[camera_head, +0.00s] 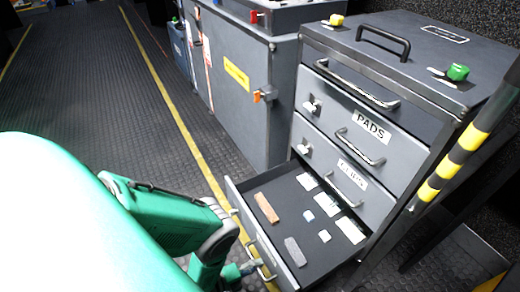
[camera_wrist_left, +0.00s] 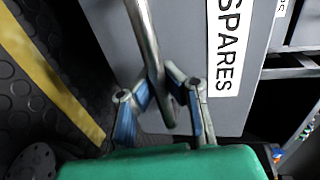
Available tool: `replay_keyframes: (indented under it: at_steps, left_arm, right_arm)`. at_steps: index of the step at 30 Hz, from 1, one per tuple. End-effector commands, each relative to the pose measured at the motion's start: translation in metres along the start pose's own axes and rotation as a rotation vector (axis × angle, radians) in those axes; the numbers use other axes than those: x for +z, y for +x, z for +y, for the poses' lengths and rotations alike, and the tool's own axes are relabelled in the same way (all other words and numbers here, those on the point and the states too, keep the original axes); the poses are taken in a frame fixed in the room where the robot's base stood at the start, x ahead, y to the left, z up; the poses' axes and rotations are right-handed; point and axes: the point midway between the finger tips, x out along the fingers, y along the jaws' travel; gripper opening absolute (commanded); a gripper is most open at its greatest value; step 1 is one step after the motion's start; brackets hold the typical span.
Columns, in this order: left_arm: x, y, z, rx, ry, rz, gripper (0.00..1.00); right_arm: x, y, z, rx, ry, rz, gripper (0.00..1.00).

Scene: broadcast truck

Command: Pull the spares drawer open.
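The spares drawer (camera_head: 278,190) is the bottom drawer of the grey cabinet and is pulled well out, with its inside showing. Several small blocks and white cards lie in it. The SPARES label (camera_wrist_left: 226,45) is on its front in the left wrist view. My left gripper (camera_head: 250,268) is at the drawer front, low in the head view, partly hidden by its own arm. In the left wrist view its fingers (camera_wrist_left: 160,76) close from both sides on the metal drawer handle (camera_wrist_left: 146,35). My right gripper is not in view.
The PADS drawer (camera_head: 375,122) and another labelled drawer above are shut. A black-and-yellow striped post (camera_head: 455,155) stands at the cabinet's right. A grey locker (camera_head: 232,85) stands to the left. The ribbed floor (camera_head: 90,85) at left is clear.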

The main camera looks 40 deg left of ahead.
Motion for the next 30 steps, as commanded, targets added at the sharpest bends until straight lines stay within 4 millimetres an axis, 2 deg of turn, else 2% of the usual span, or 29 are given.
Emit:
replay_keyframes:
  at_steps: [15, 17, 18, 30]
  left_arm:
    - [0.0043, -0.0048, 0.0026, 0.009, 0.004, -0.008, 0.00]
    - [0.0042, -0.0048, 0.0026, 0.008, 0.004, -0.007, 0.19]
    - [0.0039, -0.0047, 0.0024, 0.007, 0.003, -0.006, 0.33]
    - [0.0015, -0.0085, 0.0014, 0.004, 0.002, -0.003, 0.33]
  right_arm:
    - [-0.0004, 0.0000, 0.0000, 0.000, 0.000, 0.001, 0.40]
    - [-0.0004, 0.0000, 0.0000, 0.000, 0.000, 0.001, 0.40]
    - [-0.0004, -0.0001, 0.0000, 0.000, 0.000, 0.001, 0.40]
    - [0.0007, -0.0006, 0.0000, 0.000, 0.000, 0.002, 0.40]
